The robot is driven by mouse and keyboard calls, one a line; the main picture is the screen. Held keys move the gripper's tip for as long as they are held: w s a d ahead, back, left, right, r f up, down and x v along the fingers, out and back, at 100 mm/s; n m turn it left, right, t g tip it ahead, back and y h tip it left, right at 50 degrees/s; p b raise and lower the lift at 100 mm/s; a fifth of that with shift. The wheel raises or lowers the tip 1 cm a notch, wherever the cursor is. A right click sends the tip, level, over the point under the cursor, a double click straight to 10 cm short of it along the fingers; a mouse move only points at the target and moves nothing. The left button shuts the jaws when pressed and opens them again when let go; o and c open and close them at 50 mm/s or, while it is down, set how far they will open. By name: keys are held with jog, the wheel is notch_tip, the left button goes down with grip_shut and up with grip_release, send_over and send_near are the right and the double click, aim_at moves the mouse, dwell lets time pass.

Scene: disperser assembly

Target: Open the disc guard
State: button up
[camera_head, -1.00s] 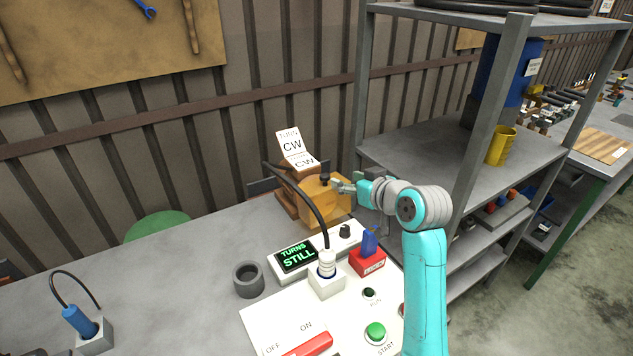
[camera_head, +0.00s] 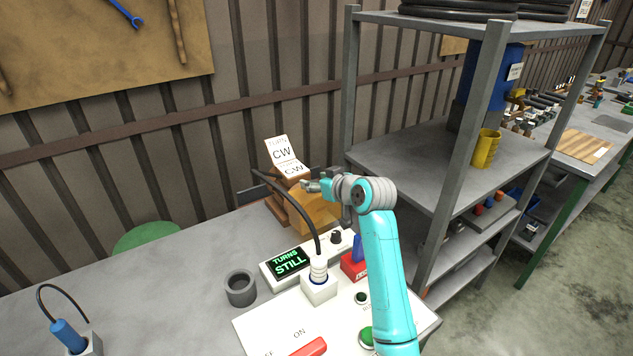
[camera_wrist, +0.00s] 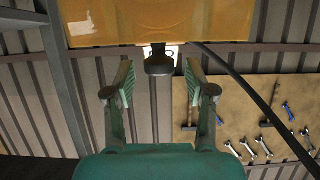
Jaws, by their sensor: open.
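The disc guard (camera_head: 318,218) is an amber box at the back of the bench. It also shows as an amber panel (camera_wrist: 215,20) along the top of the wrist view. A dark knob (camera_wrist: 158,62) stands at its edge there. In the head view my gripper and wrist hide the knob. My gripper (camera_head: 306,186) is at the top of the guard. In the wrist view my gripper (camera_wrist: 160,84) is open and empty, its fingertips on either side of the knob in the picture. I see a gap at both sides and cannot tell the depth.
A black cable (camera_head: 308,212) arches past the guard's left side to a white plug (camera_head: 318,270). A sign reading CW (camera_head: 282,152) stands behind. The display (camera_head: 290,261) reads TURNS STILL. A grey metal shelf (camera_head: 430,165) stands close right of my arm.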

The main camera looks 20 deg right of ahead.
jog(key=shift+w, duration=0.1)
grip_shut()
